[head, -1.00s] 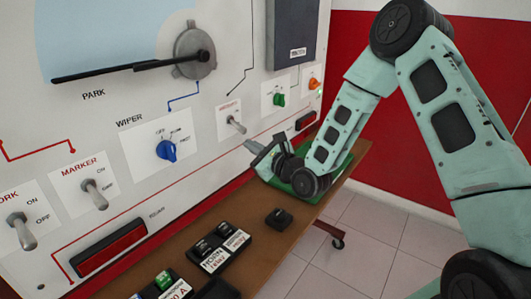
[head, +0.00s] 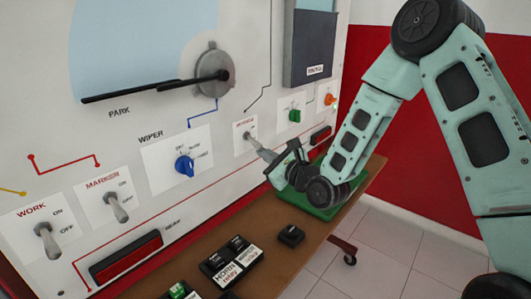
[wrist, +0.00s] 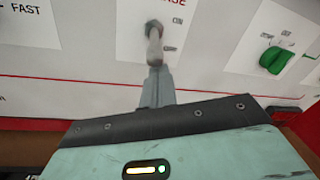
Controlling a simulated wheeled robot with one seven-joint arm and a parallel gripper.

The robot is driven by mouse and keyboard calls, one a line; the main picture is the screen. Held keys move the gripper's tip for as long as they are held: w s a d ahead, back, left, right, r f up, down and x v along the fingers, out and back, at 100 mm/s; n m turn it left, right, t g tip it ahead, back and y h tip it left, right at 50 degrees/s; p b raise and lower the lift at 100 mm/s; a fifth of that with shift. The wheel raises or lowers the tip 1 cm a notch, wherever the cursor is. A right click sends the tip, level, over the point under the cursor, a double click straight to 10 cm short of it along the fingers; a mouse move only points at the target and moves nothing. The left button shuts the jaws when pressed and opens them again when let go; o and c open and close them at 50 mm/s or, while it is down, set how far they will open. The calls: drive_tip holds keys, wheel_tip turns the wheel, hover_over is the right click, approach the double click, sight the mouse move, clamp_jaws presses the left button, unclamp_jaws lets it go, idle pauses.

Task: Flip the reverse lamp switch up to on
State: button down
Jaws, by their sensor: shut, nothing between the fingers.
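The reverse lamp switch (head: 249,136) is a metal toggle on a white label plate on the upright panel. It also shows in the wrist view (wrist: 154,42), where its lever hangs down from its mount, past the printed ON toward OFF. My gripper (head: 261,151) is shut and empty, with its fingertips pointing up at the panel. In the wrist view the shut fingers (wrist: 156,76) are just under the lever's lower end and overlap it; I cannot tell whether they touch. The fingers hide part of the lever in the head view.
A blue wiper knob (head: 185,165) is to the left and a green knob (head: 295,116) to the right. Marker (head: 117,208) and work (head: 47,241) toggles are further left.

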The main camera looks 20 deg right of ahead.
drive_tip(key=shift+s+d+r+g+p, duration=0.1)
drive_tip(key=shift+r+g+p, duration=0.3)
drive_tip(key=shift+p, duration=0.55)
drive_tip(key=r+g+p, duration=0.1)
drive_tip(key=p, duration=0.2)
drive_tip(key=g+h+p, duration=0.1)
drive_tip(key=g+p, duration=0.1)
drive_tip(key=p, duration=0.2)
drive_tip(key=r+g+h+p, duration=0.1)
drive_tip(key=p, duration=0.3)
drive_tip(key=shift+s+d+r+n, duration=0.2)
drive_tip(key=shift+s+r+n, duration=0.1)
drive_tip(key=shift+s, duration=0.05)
drive_tip(key=shift+r+p, duration=0.2)
drive_tip(key=shift+p, duration=0.15)
drive_tip(key=shift+r+p, duration=0.5)
drive_tip(key=shift+r, duration=0.15)
drive_tip(key=shift+f, duration=0.1)
